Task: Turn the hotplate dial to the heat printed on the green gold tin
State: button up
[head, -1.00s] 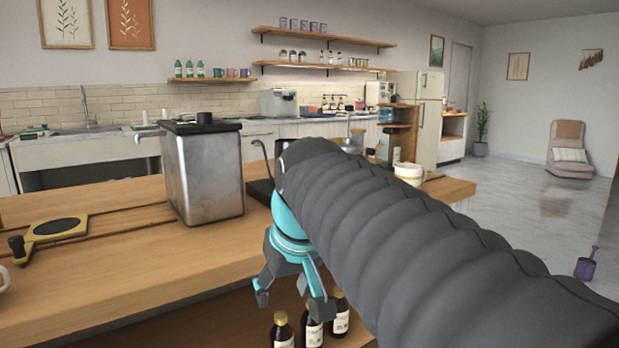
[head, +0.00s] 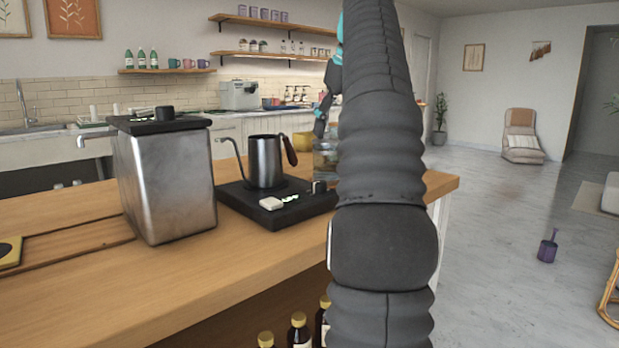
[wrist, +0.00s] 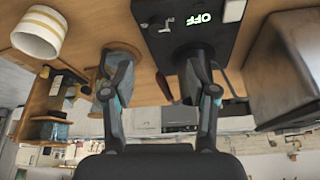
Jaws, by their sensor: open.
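The black hotplate (head: 290,212) lies on the wooden counter in the head view with a steel kettle (head: 265,161) on it. Its small dark dial (head: 319,187) stands at the right front corner. In the wrist view the hotplate (wrist: 172,45) is at the top, with its display (wrist: 199,19) lit "OFF" and the dial (wrist: 165,25) beside it. My gripper (wrist: 155,80) is open and empty, with its fingers spread below the hotplate in that picture. In the head view my arm hides most of the gripper. I cannot make out a green gold tin.
A white block (head: 271,203) sits on the hotplate's front left. A large steel canister (head: 168,180) stands left of it. A glass jar (head: 325,160) stands behind it, partly behind my arm. A white striped cup (wrist: 40,33) is in the wrist view. Counter front is clear.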

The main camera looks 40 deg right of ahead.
aim_at(320, 182)
jog(key=x, duration=1.3)
jog(key=shift+w+d+f, duration=0.2)
jog(key=shift+d+f, duration=0.05)
jog(key=shift+d, duration=0.1)
grip_shut()
